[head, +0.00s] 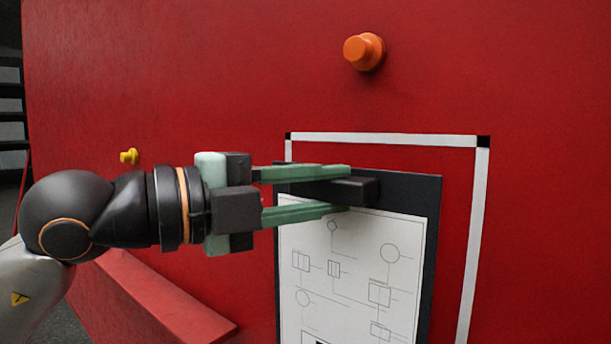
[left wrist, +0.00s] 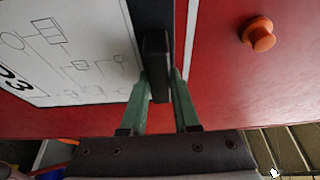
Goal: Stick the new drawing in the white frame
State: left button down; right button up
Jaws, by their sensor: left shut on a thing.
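The new drawing (head: 350,270) is a white sheet of thin line shapes on a dark board with a black block handle (head: 368,191) near its top. My left gripper (head: 350,189) is shut on this handle. The white frame (head: 476,240) is an outline with black corners on the red wall. The board hangs in front of it, overlapping its left strip, with red gaps at the top and right. Whether it touches the wall I cannot tell. The left wrist view shows the drawing (left wrist: 70,45), with a partly cut-off dark number, beside the fingers (left wrist: 160,85). My right gripper is out of view.
An orange knob (head: 363,51) sticks out of the red wall (head: 200,70) above the frame. A small yellow knob (head: 129,156) is at the left. A red ledge (head: 165,300) juts out at lower left. The wall right of the frame is clear.

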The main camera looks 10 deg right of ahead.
pick_arm(q)
jog(key=shift+w+d+r+p, duration=0.15)
jog(key=shift+w+d+p, duration=0.4)
jog(key=shift+d, duration=0.2)
jog(key=shift+w+d, duration=0.25)
jog(key=shift+d, duration=0.05)
jog(key=shift+w+d, duration=0.4)
jog(key=shift+d, duration=0.1)
jog(key=shift+w+d, duration=0.25)
jog(key=shift+d, duration=0.05)
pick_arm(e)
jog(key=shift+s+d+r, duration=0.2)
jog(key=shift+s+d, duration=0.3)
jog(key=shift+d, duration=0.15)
pick_arm(q)
jog(key=shift+d, duration=0.1)
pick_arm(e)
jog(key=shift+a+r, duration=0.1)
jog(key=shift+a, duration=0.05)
pick_arm(q)
jog(key=c, duration=0.6)
grip_release()
jog(key=shift+f, duration=0.2)
